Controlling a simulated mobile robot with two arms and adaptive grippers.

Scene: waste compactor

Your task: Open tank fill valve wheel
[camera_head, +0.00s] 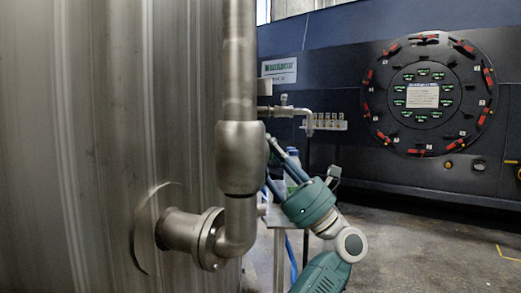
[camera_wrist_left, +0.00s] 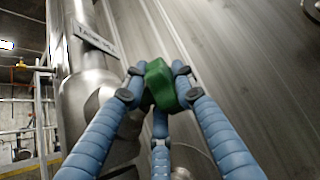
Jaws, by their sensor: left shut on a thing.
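My left gripper (camera_head: 276,160) reaches up and left behind the thick vertical pipe (camera_head: 239,165) in the head view, and its fingertips are hidden there. In the left wrist view, its blue fingers (camera_wrist_left: 158,92) are closed around a green blocky part (camera_wrist_left: 160,80), which looks like the valve wheel. Two fingertips press on its left and right sides, and a third finger comes from below. The fingers hide part of it, so how far it is turned cannot be told. My right gripper is not in view.
A large metal tank (camera_head: 100,120) fills the left side of the head view. A flanged elbow (camera_head: 208,238) joins the pipe to it. A small tap pipe (camera_head: 290,110) and a stand (camera_head: 281,217) are close behind my gripper. A dark machine with a round panel (camera_head: 421,95) stands behind open floor (camera_head: 420,240).

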